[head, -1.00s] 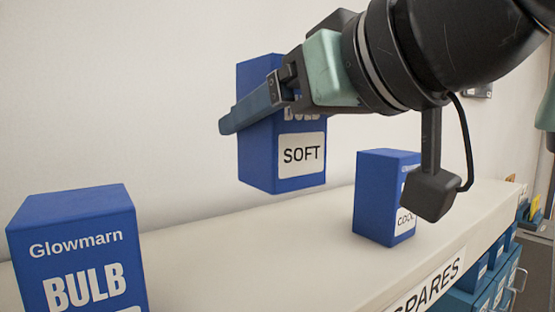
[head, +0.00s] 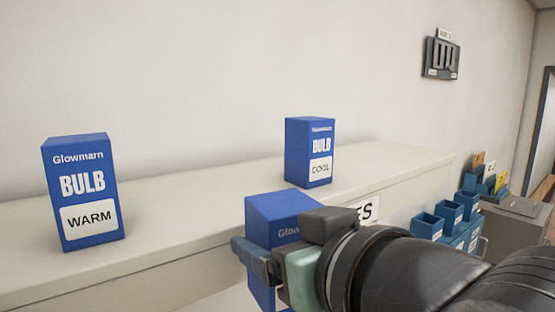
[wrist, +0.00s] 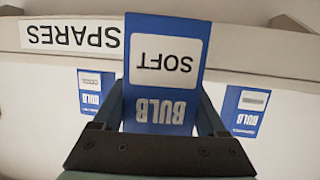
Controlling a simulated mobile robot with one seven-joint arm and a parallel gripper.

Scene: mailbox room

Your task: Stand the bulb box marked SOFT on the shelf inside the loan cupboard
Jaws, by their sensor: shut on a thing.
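The blue bulb box marked SOFT (head: 280,208) is held in front of the shelf's front edge, clear of the shelf. Its SOFT label (wrist: 166,60) shows upside down in the wrist view; in the head view my gripper hides most of its front. My gripper (head: 262,262) is shut on this box, with a finger on each side of it in the wrist view (wrist: 165,118). The loan cupboard is not recognisable in these frames.
A blue WARM box (head: 82,192) and a blue COOL box (head: 309,153) stand upright on the cream SPARES shelf (head: 190,190), with bare shelf between them. Blue bins (head: 450,216) and a grey cabinet (head: 514,207) stand at the right. A dark rack (head: 441,58) hangs on the wall.

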